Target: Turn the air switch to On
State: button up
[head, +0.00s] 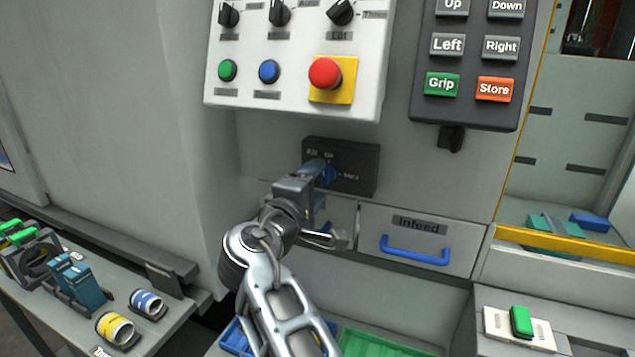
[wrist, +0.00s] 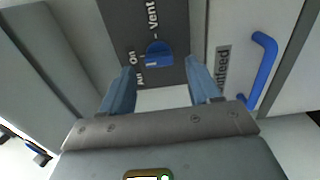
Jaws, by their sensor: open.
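The air switch is a dark box (head: 362,168) with a blue knob (head: 328,176), on the grey machine front below the white control panel. Its labels include On above the knob and Vent to the right. In the wrist view the blue knob (wrist: 158,52) lies just beyond and between the fingertips, beside the words On and Vent. Which mark the knob points at I cannot tell for sure. My gripper (wrist: 162,72) is open, its two blue-grey fingers on either side of the knob's line and nothing held. In the head view my gripper (head: 316,172) partly hides the knob.
The Infeed drawer (head: 375,243) with its blue handle (head: 415,250) is just right of and below my gripper. Above are the white panel (head: 250,55) with a red button (head: 325,73) and a dark keypad (head: 470,65). A side table (head: 185,322) holds parts at left.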

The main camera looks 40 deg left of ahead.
jog(key=v, duration=0.6)
jog(key=shift+b, duration=0.3)
